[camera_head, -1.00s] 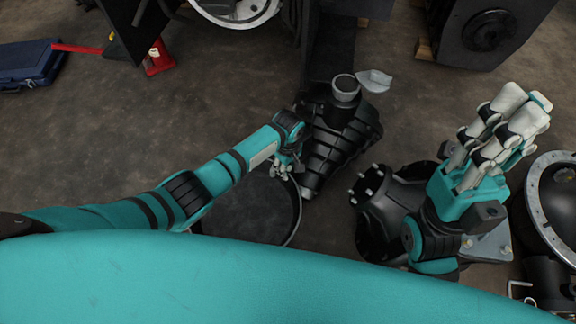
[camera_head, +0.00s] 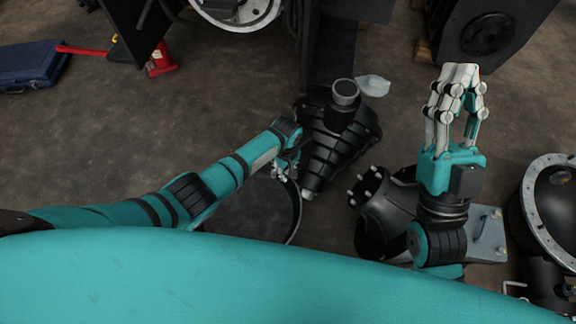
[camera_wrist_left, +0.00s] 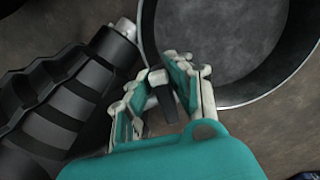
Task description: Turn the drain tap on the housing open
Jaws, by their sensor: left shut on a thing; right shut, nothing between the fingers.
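The black ribbed housing (camera_head: 335,145) lies on the floor in the middle of the head view, and its ribbed side fills the left of the left wrist view (camera_wrist_left: 45,105). My left gripper (camera_head: 287,170) is at its left side, above the edge of a round dark pan. In the left wrist view my left gripper (camera_wrist_left: 160,88) is shut on a small dark lever with a grey stub, the drain tap (camera_wrist_left: 166,102); the fingers partly hide it. How far the tap is turned cannot be told. My right gripper (camera_head: 460,88) is raised at the right, shut and empty.
The round dark pan (camera_head: 297,218) stands on the floor left of the housing. A black flanged part (camera_head: 385,215) with studs is right of it, beneath my right arm. A large round casing (camera_head: 530,200) is at the right edge.

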